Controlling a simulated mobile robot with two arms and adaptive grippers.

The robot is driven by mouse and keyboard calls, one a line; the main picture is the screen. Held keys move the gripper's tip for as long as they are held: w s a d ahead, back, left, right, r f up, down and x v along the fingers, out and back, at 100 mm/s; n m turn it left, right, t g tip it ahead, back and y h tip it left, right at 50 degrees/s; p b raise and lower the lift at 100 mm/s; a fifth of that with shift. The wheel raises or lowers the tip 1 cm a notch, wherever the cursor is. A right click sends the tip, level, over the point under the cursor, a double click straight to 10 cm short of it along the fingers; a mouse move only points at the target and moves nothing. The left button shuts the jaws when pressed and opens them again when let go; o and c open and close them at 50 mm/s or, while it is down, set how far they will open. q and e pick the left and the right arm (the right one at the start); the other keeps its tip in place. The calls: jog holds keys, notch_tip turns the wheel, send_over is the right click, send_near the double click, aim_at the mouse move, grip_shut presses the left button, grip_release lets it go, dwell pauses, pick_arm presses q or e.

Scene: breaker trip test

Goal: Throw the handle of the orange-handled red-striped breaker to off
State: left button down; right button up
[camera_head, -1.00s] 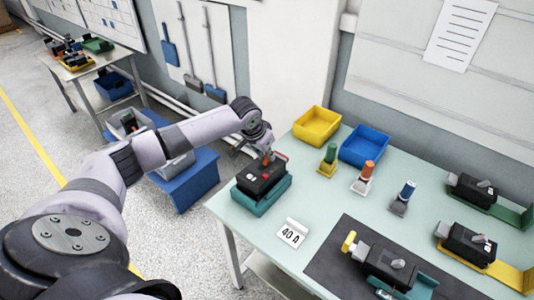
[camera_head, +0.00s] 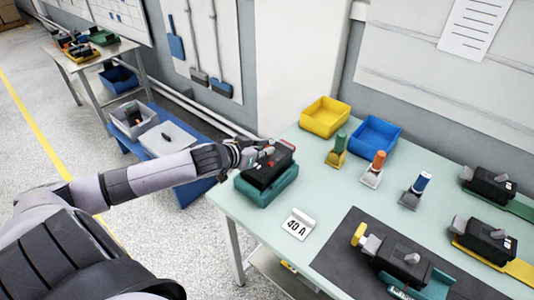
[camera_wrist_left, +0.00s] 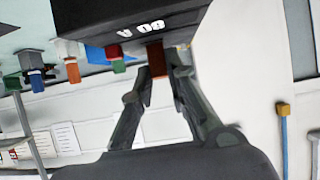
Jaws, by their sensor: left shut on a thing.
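The black breaker (camera_head: 262,172) with red on its top sits in a teal holder (camera_head: 268,193) at the left end of the bench. My left gripper (camera_head: 243,152) is at the breaker's upper left side in the head view. In the left wrist view, the dark breaker body (camera_wrist_left: 100,22) fills the top, with white lettering upside down. The fingers hide part of the handle. My right gripper is not in view.
A white "40 A" card (camera_head: 298,224) lies right of the holder. Yellow (camera_head: 325,118) and blue (camera_head: 371,135) bins stand behind, near several coloured-handled pieces. More black breakers lie to the right, one on a dark mat (camera_head: 345,262). The pale bench top (camera_head: 250,225) is clear in front of the holder.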

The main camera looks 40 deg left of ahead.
pick_arm(q)
jog(key=s+f+t+b, duration=0.1)
jog(key=t+b, duration=0.1)
jog(key=b, duration=0.1)
jog(key=shift+s+f+t, duration=0.2)
jog(key=shift+t, duration=0.2)
jog(key=shift+s+a+t+b, duration=0.1)
jog(key=shift+s+t+b, duration=0.15)
jog(key=shift+t+b, duration=0.65)
jog(key=shift+r, duration=0.1)
jog(key=c, duration=1.6)
grip_release()
jog(key=shift+o, duration=0.2)
jog(key=s+r, duration=0.1)
jog(key=s, duration=1.1)
jog(key=shift+a+r, duration=0.15)
jog(key=shift+a, duration=0.3)
